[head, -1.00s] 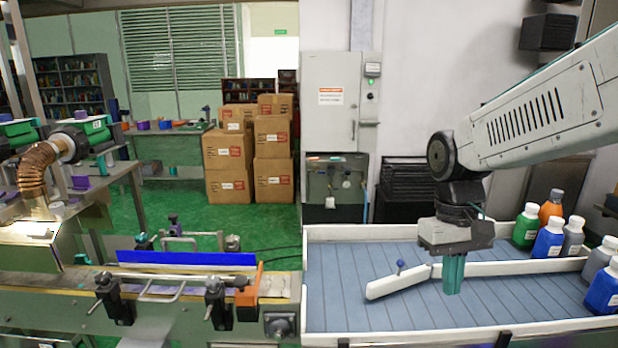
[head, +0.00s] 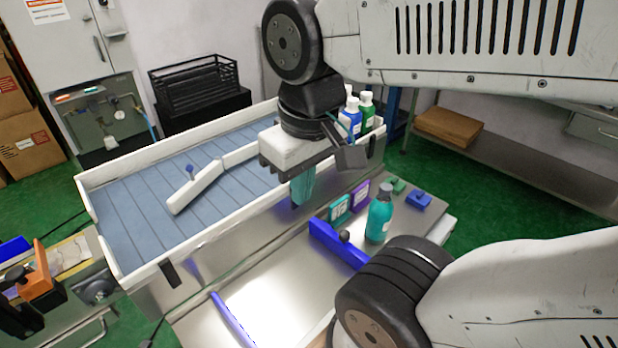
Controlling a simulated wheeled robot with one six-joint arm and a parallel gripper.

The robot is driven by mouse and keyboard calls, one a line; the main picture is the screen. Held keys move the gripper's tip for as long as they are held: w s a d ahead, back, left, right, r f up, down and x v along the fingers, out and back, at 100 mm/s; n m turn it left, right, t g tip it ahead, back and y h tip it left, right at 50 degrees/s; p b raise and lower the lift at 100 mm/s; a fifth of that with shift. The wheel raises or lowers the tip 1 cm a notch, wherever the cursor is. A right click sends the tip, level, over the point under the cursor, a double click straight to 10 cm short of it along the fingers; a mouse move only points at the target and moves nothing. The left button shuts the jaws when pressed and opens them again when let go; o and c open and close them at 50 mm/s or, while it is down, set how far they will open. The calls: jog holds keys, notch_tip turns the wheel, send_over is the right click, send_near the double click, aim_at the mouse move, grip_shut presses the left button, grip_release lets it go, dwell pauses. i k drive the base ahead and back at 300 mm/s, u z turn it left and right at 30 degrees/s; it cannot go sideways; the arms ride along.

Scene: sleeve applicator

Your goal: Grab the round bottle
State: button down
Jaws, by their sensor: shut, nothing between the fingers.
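A round teal bottle (head: 380,217) with a dark grey cap stands upright on the steel worktop at the right of the conveyor. My gripper (head: 299,195) has teal fingers, points down and is shut and empty. In the picture it is left of the teal bottle, apart from it, near the conveyor's near wall. White-capped bottles, a blue one (head: 349,123) and a green one (head: 366,112), stand at the conveyor's far right end, partly hidden behind my arm.
A teal box (head: 340,211) and a purple box (head: 359,194) stand just left of the round bottle. A blue rail (head: 337,246) lies in front of them. Small green (head: 397,186) and blue (head: 418,202) blocks lie behind. The conveyor (head: 140,212) has a white angled guide (head: 195,188).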

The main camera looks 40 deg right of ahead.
aim_at(380, 210)
jog(key=k, duration=0.5)
jog(key=z, duration=0.95)
jog(key=i, duration=0.2)
jog(key=z, duration=0.9)
jog(key=k, duration=1)
jog(key=u, duration=0.15)
jog(key=i, duration=0.4)
jog(key=z, duration=0.05)
